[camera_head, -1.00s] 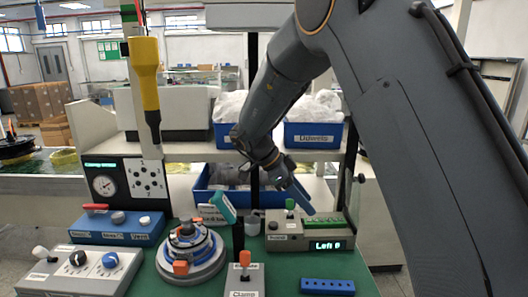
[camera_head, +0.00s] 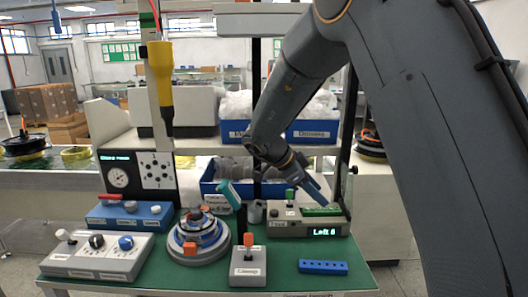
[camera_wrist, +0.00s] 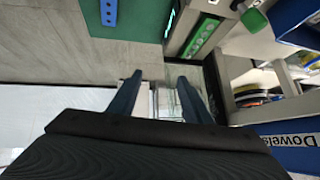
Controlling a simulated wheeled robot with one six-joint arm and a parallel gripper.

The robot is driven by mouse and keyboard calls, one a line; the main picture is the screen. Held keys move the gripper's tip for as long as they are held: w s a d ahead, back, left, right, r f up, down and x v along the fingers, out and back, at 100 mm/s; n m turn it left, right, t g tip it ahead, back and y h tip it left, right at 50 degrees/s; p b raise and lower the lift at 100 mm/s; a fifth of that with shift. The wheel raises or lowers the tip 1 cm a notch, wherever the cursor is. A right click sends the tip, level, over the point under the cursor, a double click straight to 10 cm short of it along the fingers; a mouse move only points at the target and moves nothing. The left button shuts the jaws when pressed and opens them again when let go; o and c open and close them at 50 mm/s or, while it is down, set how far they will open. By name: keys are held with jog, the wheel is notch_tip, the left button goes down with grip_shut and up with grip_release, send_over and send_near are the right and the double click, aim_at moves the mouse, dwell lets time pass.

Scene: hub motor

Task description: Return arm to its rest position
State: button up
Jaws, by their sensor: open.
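My arm comes in from the upper right of the head view and bends down to the left. My gripper (camera_head: 318,188) hangs over the back right of the green bench, in front of the shelf, near a grey counter box (camera_head: 300,230) with a lit display. In the wrist view my gripper (camera_wrist: 160,84) shows two dark fingers apart, with nothing between them but floor and pale surfaces behind. I cannot tell the exact gap between the fingers and the counter box.
The green bench (camera_head: 190,278) carries a round motor fixture (camera_head: 198,240), a clamp lever box (camera_head: 248,268), a blue holed strip (camera_head: 323,267) and control boxes. A yellow screwdriver (camera_head: 160,75) hangs at left. Blue bins (camera_head: 313,132) stand on the shelf behind.

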jog(key=w+d+r+n+t+y, duration=0.2)
jog(key=w+r+n+t+y, duration=0.2)
jog(key=w+n+t, duration=0.25)
jog(key=s+f+n+g+y, duration=0.1)
jog(key=s+f+n+g, duration=0.1)
jog(key=s, duration=0.9)
jog(key=s+d+f+n+g+y, duration=0.1)
jog(key=s+f+n+g, duration=0.2)
jog(key=s, duration=0.8)
jog(key=s+d+f+n+g+y, duration=0.1)
jog(key=s+f+n, duration=0.4)
jog(key=s, duration=0.6)
notch_tip(320, 180, down, 2)
jog(key=shift+f+n+g+y+b, duration=0.1)
jog(key=shift+n+g+y+b, duration=0.25)
jog(key=shift+g+y, duration=0.35)
jog(key=shift+c, duration=1.3)
jog(key=shift+a, duration=0.1)
jog(key=shift+c, duration=0.5)
